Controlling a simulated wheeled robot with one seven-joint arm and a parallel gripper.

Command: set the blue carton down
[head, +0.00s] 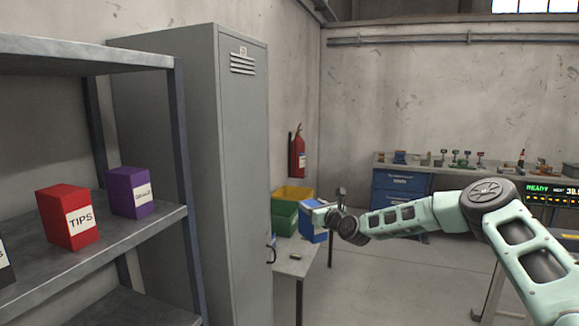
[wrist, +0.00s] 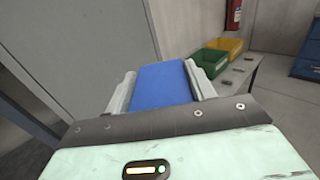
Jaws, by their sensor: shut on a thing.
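The blue carton (wrist: 161,86) is between the two fingers of my gripper (wrist: 158,82) in the wrist view, with a finger against each side. In the head view the blue carton (head: 313,233) shows at the end of my outstretched arm, partly covered by my gripper (head: 325,213). My gripper is shut on the carton. The carton appears close to the bench (head: 294,262) by the locker, at its right side. I cannot tell whether it touches the bench.
A grey locker (head: 243,150) stands left of the bench. Green (head: 284,217) and yellow (head: 293,192) bins sit on the bench's far part. A shelf (head: 120,243) at left holds a red TIPS carton (head: 70,217) and a purple carton (head: 132,191). A small dark item (head: 282,254) lies on the bench.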

